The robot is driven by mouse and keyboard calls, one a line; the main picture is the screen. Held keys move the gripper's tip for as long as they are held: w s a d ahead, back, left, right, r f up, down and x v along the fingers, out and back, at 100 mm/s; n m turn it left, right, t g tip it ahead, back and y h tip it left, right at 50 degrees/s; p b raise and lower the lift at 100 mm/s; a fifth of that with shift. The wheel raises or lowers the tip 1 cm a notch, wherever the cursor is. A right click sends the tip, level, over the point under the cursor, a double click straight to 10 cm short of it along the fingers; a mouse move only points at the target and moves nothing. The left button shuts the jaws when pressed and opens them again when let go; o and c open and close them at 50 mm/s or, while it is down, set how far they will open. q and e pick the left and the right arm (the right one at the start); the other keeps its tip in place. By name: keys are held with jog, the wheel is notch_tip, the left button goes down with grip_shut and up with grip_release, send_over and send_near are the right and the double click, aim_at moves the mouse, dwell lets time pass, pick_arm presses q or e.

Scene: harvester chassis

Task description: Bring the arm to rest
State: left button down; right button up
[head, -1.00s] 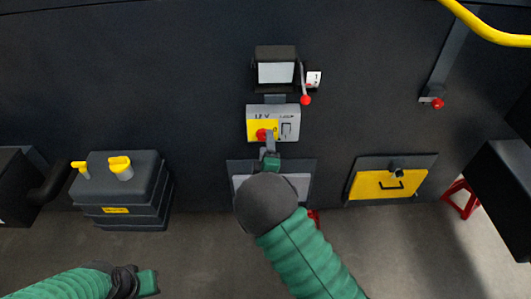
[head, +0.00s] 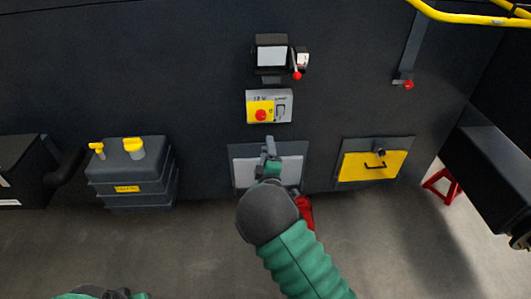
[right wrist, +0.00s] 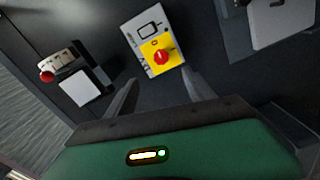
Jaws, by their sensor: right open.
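My right arm, green with a dark grey joint, comes up from the bottom in the head view. Its gripper (head: 270,150) is below the switch box (head: 269,106), in front of a light grey panel (head: 240,176), and apart from the box. In the right wrist view the two fingers (right wrist: 162,98) stand wide apart with nothing between them. The box (right wrist: 152,43), with its red rotary knob on a yellow plate, shows beyond them. My left gripper (head: 120,295) is only partly visible at the bottom left edge; its jaws cannot be made out.
A monitor box (head: 272,54) with a red-knobbed lever (head: 297,74) is above the switch box. A yellow hatch (head: 372,165) is to the right, a grey tank (head: 130,176) to the left. A yellow rail (head: 470,16) crosses the upper right. Floor shows in front.

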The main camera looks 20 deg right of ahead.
jog(key=s+a+f+m+g+y, duration=0.1)
jog(key=s+m+g, duration=0.3)
jog(key=s, duration=0.7)
jog(key=s+a+f+m+g+y, duration=0.2)
jog(key=s+g, duration=0.4)
jog(key=s, duration=0.6)
jog(key=s+a+f+m+g+y, duration=0.2)
jog(key=s+m, duration=0.4)
jog(key=s, duration=0.6)
jog(key=f+g, duration=0.1)
jog(key=g, duration=0.1)
jog(key=shift+f+g, duration=0.2)
jog(key=shift+g, duration=0.2)
jog(key=shift+s, duration=0.15)
jog(key=shift+d, duration=0.1)
